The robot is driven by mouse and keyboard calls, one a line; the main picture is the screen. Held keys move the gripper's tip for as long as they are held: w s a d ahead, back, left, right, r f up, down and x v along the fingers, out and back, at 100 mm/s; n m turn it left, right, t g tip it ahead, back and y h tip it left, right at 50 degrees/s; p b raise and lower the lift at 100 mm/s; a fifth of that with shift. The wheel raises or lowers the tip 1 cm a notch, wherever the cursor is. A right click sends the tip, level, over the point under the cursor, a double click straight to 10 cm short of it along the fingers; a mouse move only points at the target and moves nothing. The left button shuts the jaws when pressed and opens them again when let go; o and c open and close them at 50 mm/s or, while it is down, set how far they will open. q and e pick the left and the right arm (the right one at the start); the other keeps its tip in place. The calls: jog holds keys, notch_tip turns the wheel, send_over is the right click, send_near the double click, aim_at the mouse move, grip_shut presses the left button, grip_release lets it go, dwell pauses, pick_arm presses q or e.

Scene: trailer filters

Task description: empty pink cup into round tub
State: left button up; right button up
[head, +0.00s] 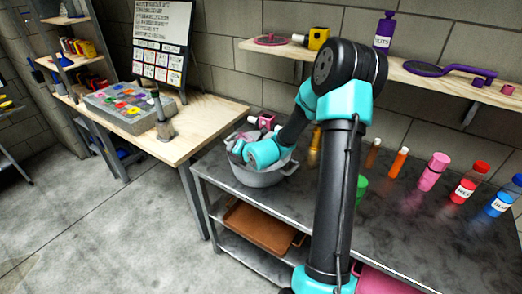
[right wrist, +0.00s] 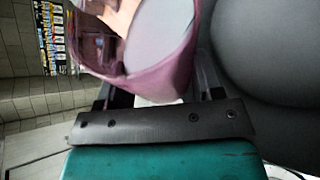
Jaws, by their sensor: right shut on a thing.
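The round tub (head: 262,180) is grey and stands at the left end of the dark metal table in the head view. My right arm reaches down over it, and my right gripper (head: 240,148) is at its rim, small and partly hidden by the wrist. In the right wrist view the pink cup (right wrist: 165,82) sits between the fingers of my right gripper (right wrist: 160,95), which is shut on it. The cup looks tilted; its contents cannot be made out clearly. A large grey curved surface (right wrist: 275,60), probably the tub, is close beside the cup. My left gripper is not in view.
A small pink box with a white knob (head: 266,121) stands behind the tub. Orange bottles (head: 398,163), a pink bottle (head: 432,172), a red bottle (head: 469,182) and a blue bottle (head: 503,197) stand to the right. A wooden shelf (head: 420,82) runs above.

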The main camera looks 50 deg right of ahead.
jog(key=shift+r, duration=0.15)
jog(key=shift+a+f+m+y, duration=0.1)
jog(key=shift+f+m+y, duration=0.1)
jog(key=shift+m+y, duration=0.45)
dwell(0.7)
jog(key=shift+r+m+t+y, duration=0.7)
jog(key=shift+r+m+y, duration=0.15)
jog(key=shift+r+m, duration=0.25)
dwell(2.1)
